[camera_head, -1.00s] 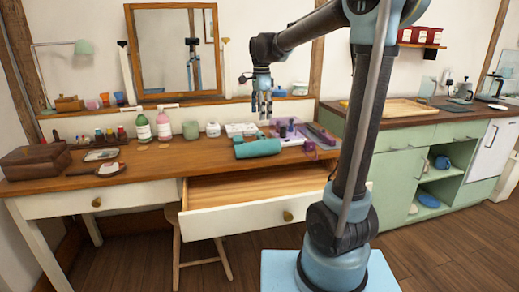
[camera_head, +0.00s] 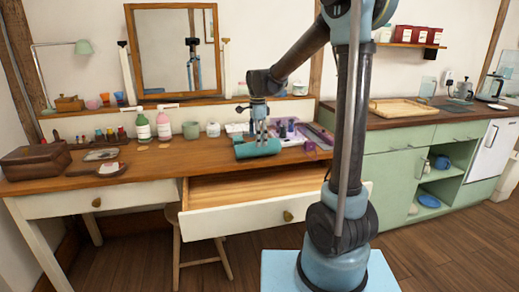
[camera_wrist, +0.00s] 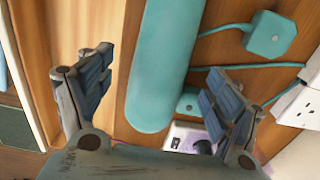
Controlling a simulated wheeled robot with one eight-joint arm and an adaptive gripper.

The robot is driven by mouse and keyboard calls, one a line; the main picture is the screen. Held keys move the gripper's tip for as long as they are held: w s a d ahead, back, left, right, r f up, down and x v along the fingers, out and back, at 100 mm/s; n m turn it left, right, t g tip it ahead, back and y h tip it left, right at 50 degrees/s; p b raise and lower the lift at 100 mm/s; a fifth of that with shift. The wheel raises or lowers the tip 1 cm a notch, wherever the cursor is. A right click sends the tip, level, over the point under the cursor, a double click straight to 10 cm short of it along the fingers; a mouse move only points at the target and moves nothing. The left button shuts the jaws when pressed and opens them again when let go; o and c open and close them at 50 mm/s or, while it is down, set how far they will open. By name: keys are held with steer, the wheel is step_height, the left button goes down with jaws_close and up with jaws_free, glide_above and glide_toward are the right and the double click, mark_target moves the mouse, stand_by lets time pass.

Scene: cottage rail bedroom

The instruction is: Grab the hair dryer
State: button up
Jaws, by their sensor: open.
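The hair dryer (camera_head: 258,149) is a teal, rounded cylinder lying on the wooden desk above the open drawer. In the wrist view its teal barrel (camera_wrist: 165,65) runs from the top edge to the middle, with its rounded end between my fingers. A teal cord and plug (camera_wrist: 270,33) lie to its right. My gripper (camera_head: 259,135) is at the dryer in the head view. In the wrist view my gripper (camera_wrist: 155,95) is open, one finger on each side of the barrel, with gaps visible on both sides. I cannot tell the exact height of the fingertips.
The open drawer (camera_head: 265,211) juts out below the desk and looks empty. A purple container (camera_head: 297,130) stands right of the dryer. Pink and green bottles (camera_head: 163,127) stand to the left. A mirror (camera_head: 174,50) is behind. Desk space left of the dryer is clear.

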mark_target(257, 149)
steer(key=shift+a+f, duration=0.1)
steer(key=shift+f, duration=2.75)
steer(key=c, duration=1.6)
